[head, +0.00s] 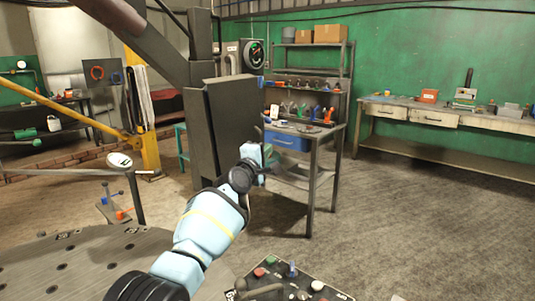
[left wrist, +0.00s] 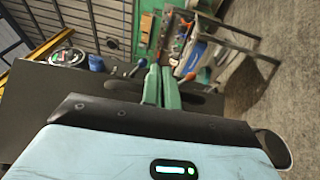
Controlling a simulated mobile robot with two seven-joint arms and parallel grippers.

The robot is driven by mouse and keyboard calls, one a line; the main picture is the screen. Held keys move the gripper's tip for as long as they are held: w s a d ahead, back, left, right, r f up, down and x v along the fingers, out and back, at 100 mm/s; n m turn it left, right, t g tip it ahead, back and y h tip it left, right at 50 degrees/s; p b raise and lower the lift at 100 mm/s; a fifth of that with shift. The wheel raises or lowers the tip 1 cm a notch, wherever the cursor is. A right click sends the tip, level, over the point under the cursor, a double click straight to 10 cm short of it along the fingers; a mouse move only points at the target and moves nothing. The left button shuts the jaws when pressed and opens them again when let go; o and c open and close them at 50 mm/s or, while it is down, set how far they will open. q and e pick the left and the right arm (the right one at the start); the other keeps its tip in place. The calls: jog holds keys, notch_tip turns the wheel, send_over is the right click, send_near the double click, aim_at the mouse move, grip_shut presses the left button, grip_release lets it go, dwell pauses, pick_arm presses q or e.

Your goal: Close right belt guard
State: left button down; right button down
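A dark grey upright panel (head: 232,120) stands out from the column at the centre of the head view. It looks like the belt guard, swung open, but I cannot be sure. My left gripper (head: 267,154) is at its lower right edge, partly hidden by my own wrist. In the left wrist view, the green fingers of my left gripper (left wrist: 161,84) lie side by side with nothing visible between them. A dark flat surface (left wrist: 50,100), probably the same panel, lies left of and behind the fingers. Contact cannot be told. My right gripper is not in view.
A workbench (head: 325,135) with a blue drawer (head: 287,140) and tools stands just behind the gripper. A long bench (head: 450,115) runs along the green wall. A control panel (head: 290,284) is at the bottom. The floor (head: 400,210) at right is clear.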

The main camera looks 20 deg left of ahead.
pick_arm(q)
jog(key=shift+w+a+r+n+y+p, duration=0.2)
jog(key=shift+w+a+n+y, duration=0.1)
jog(key=shift+a+y, duration=0.15)
jog(key=shift+w+a+r+n+y+p, duration=0.1)
jog(key=shift+w+a+r+n+y, duration=0.1)
jog(key=shift+a+n+y, duration=0.2)
jog(key=shift+w+a+y, duration=0.1)
jog(key=shift+w+y, duration=0.1)
jog(key=shift+y, duration=0.25)
jog(key=shift+w+f+n+y+p, duration=0.15)
jog(key=shift+n+y+p, duration=0.15)
jog(key=shift+n, duration=0.2)
jog(key=shift+d+f+y+b, duration=0.2)
jog(key=shift+f+y+b, duration=0.2)
jog(key=shift+f, duration=0.15)
jog(key=shift+w+f+b, duration=0.2)
jog(key=shift+b, duration=0.35)
jog(key=shift+w+r+b, duration=0.1)
jog(key=shift+w+b, duration=0.15)
jog(key=shift+b, duration=0.25)
jog(key=shift+w+d+r+b, duration=0.15)
jog(key=shift+r+b, duration=0.25)
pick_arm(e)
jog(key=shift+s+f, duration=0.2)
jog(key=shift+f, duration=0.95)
pick_arm(q)
jog(key=shift+r, duration=0.1)
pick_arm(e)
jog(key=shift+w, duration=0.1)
